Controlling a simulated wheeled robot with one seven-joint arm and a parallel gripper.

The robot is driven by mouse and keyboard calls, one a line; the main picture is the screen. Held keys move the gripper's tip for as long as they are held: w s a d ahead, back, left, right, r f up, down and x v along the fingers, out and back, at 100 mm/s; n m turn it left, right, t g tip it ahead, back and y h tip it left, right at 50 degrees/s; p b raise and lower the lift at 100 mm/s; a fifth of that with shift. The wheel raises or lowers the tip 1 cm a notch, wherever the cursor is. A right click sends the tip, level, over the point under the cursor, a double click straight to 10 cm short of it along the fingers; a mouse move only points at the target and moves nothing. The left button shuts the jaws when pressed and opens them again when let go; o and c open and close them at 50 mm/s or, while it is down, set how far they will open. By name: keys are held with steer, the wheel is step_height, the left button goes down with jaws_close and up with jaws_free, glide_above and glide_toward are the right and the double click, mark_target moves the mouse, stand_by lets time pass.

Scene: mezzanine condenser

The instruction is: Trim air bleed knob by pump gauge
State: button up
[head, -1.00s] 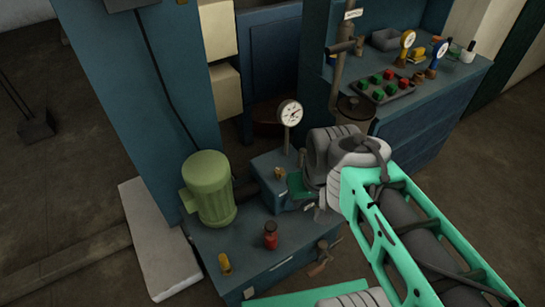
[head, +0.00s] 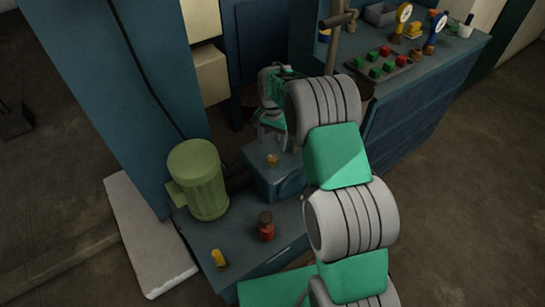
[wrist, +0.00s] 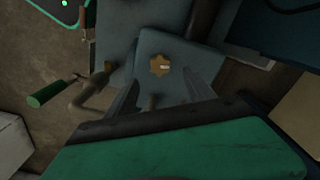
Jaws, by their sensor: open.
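The air bleed knob is a small brass knob (head: 272,160) on top of the blue pump block (head: 262,183). In the wrist view the brass knob (wrist: 160,66) looks like a lobed disc with a pale mark. My gripper (head: 270,138) points down above the block, just over the knob in the head view. In the wrist view my gripper (wrist: 163,84) is open and empty, with a finger on either side below the knob. I cannot tell the exact height gap. The pump gauge is hidden behind my arm in the head view.
A green motor (head: 203,180) stands left of the block. A red knob (head: 266,227) and a yellow fitting (head: 219,259) are on the base in front. A green-handled lever (wrist: 47,93) lies left in the wrist view. A button panel (head: 380,66) sits on the console at right.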

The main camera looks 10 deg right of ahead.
mark_target(273, 157)
step_height(273, 157, down, 8)
steer(key=shift+r, duration=0.25)
jaws_close()
stand_by(0.6)
